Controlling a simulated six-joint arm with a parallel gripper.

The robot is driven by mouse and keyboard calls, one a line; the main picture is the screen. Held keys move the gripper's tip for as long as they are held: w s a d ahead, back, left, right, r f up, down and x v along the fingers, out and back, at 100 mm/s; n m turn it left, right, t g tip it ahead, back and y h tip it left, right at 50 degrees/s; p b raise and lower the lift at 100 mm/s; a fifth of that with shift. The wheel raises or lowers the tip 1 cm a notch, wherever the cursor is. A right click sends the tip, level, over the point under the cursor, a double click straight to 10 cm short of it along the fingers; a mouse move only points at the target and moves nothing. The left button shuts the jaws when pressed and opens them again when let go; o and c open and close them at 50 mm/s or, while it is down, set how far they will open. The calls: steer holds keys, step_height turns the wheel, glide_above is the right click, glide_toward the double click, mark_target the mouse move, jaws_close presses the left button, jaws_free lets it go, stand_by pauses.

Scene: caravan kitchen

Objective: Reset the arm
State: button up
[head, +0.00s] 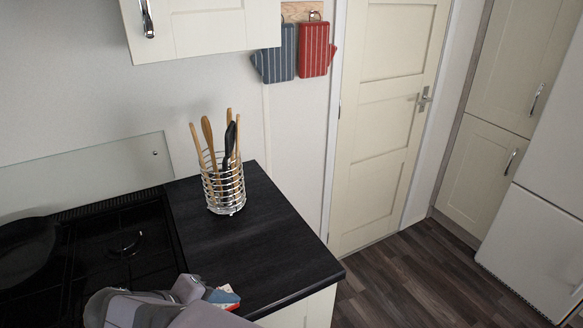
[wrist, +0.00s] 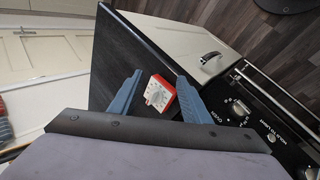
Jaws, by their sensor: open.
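My gripper (wrist: 159,77) is open, with its two blue fingers apart in the wrist view. A small red and white timer (wrist: 160,93) with a round dial shows between the fingers, over the black worktop (wrist: 128,50). Whether the fingers touch it cannot be told. In the head view my gripper (head: 218,296) is low over the front edge of the worktop (head: 255,235). The timer (head: 229,289) is partly hidden there behind a blue finger.
A wire utensil holder (head: 224,189) with wooden tools stands at the back of the worktop. A hob (head: 125,245) with a dark pan (head: 24,246) lies to the left. A wall cupboard (head: 205,25) hangs above. The floor (head: 400,280) at right is clear.

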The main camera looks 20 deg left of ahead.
steer(key=w+d+f+m+g, duration=0.1)
steer(key=w+d+m+g, duration=0.25)
steer(key=d, duration=0.75)
steer(key=w+d+f+m+g, duration=0.15)
steer(key=w+d, duration=0.25)
steer(key=d, duration=0.7)
steer(key=s+d+f+m+g+y+p, duration=0.1)
steer(key=s+d+m, duration=0.3)
steer(key=d, duration=0.5)
steer(key=s+d+f+m+g+y, duration=0.1)
steer(key=s+d+m, duration=0.3)
steer(key=d, duration=0.6)
steer(key=shift+s+y+p, duration=0.35)
steer(key=shift+s+y, duration=0.05)
steer(key=shift+s, duration=0.3)
